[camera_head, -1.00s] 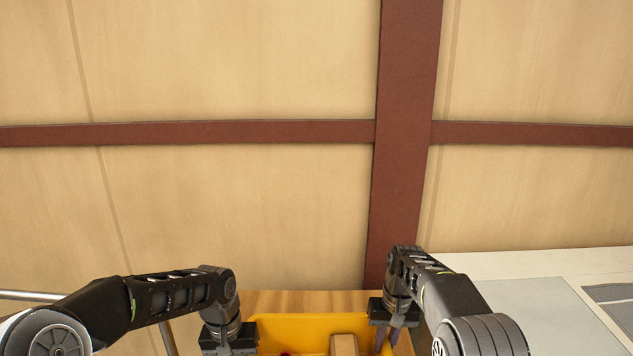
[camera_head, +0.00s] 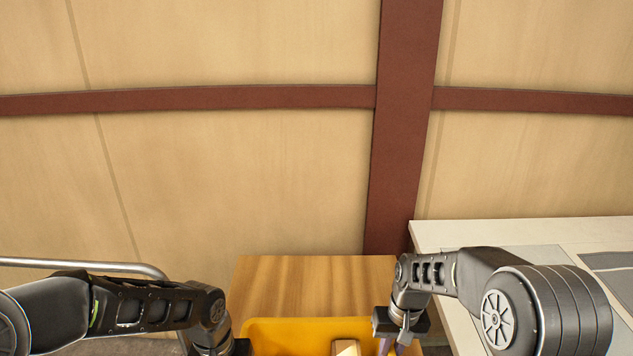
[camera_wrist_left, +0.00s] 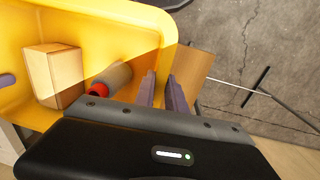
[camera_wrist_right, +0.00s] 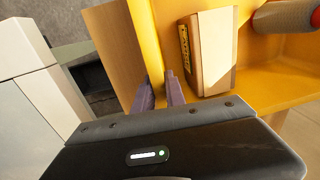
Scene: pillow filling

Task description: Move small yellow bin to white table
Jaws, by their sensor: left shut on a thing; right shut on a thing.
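The small yellow bin (camera_head: 290,333) is at the bottom middle of the head view, partly cut off by the frame edge. It also shows in the left wrist view (camera_wrist_left: 100,14) and the right wrist view (camera_wrist_right: 270,85). My left gripper (camera_wrist_left: 160,90) is shut on the bin's wall on one side. My right gripper (camera_wrist_right: 160,90) is shut on the opposite wall. The bin holds a tan box (camera_wrist_left: 55,75) and a cylinder with a red end (camera_wrist_left: 110,78). The white table (camera_head: 440,235) stands to the right of the bin.
A wooden surface (camera_head: 305,280) lies just behind the bin. Flat grey sheets (camera_head: 525,258) lie on the white table. A metal rail (camera_head: 80,264) is at the left. A tan wall with brown beams (camera_head: 405,120) closes the back.

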